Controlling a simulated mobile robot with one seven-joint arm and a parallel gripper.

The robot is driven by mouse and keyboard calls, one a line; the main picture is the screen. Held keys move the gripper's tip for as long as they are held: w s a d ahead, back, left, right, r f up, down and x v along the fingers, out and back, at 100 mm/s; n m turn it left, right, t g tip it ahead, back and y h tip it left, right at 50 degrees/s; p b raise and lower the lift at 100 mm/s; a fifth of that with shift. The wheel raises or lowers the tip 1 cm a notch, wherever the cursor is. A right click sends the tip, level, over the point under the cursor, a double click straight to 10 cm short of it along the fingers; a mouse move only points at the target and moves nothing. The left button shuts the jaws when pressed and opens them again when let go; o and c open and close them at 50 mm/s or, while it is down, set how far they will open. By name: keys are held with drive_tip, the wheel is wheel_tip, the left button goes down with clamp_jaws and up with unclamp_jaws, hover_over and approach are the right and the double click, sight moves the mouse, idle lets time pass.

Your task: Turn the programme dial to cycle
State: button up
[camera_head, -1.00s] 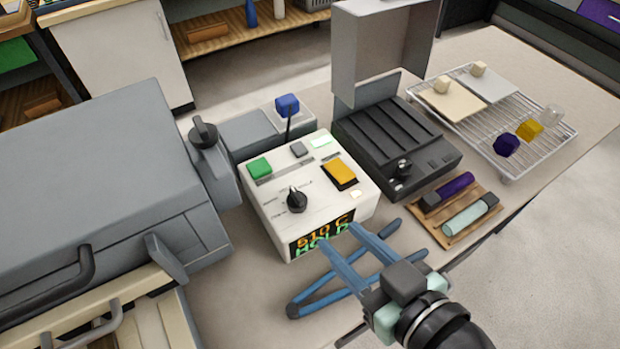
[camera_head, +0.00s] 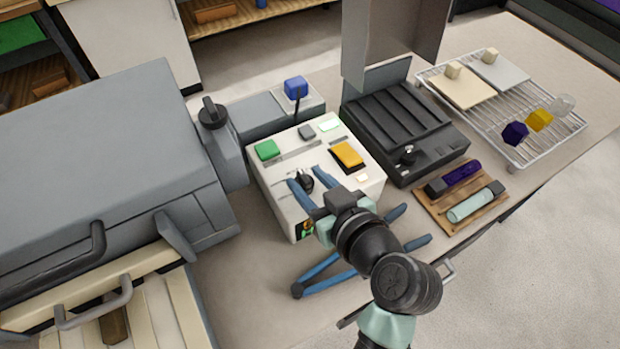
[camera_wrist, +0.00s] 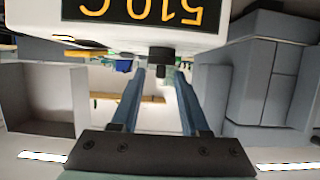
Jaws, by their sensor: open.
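The programme dial (camera_head: 305,181) is a small black knob on the sloped top of the white control box (camera_head: 290,208). My gripper (camera_head: 304,177) is open, its two blue fingers reaching over the box with their tips on either side of the dial. In the wrist view the dial (camera_wrist: 160,67) shows as a dark knob between the far ends of the fingers (camera_wrist: 159,75). I cannot tell whether the fingers touch it. The dial's pointer and its labels are too small or hidden to read. The display (camera_wrist: 140,12) appears upside down in the wrist view and reads 510 C.
A green button (camera_head: 267,150) and an amber switch (camera_head: 347,155) share the box top. A blue-knobbed lever (camera_head: 296,87) stands behind. The grey furnace (camera_head: 100,170) is left, a black ribbed unit (camera_head: 400,130) right. Blue tongs (camera_head: 325,280) lie in front.

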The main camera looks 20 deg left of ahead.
clamp_jaws()
drive_tip(key=shift+s+m+h, duration=0.1)
drive_tip(key=shift+m+h, duration=0.2)
drive_tip(key=shift+s+a+r+m+t+h+p, duration=0.1)
drive_tip(key=shift+a+m+t+h+p, duration=0.05)
drive_tip(key=shift+m+t+h+p, duration=0.35)
drive_tip(key=shift+s+a+r+m+t+h+p, duration=0.1)
drive_tip(key=shift+m+t+h+p, duration=0.3)
drive_tip(key=shift+m+t, duration=0.1)
drive_tip(key=shift+a+r+m+t+h+p, duration=0.1)
drive_tip(key=shift+m+t+h+p, duration=0.4)
drive_tip(key=shift+m+h+p, duration=0.3)
drive_tip(key=m+h+p, duration=0.1)
drive_tip(key=p, duration=0.1)
drive_tip(key=m+t+h+p, duration=0.1)
drive_tip(key=p, duration=0.2)
drive_tip(key=shift+s+a+m+h, duration=0.1)
drive_tip(key=shift+a+m+h, duration=0.1)
drive_tip(key=shift+m+h, duration=0.2)
drive_tip(key=shift+a+f+m+t+h+p, duration=0.1)
drive_tip(key=shift+m+t+h+p, duration=0.1)
drive_tip(key=shift+m+h+p, duration=0.3)
drive_tip(key=shift+a+f+m+t+h+p, duration=0.1)
drive_tip(key=shift+m+t+h+p, duration=0.1)
drive_tip(key=shift+m+h+p, duration=0.3)
drive_tip(key=shift+f+h, duration=0.1)
drive_tip(key=shift+h, duration=0.2)
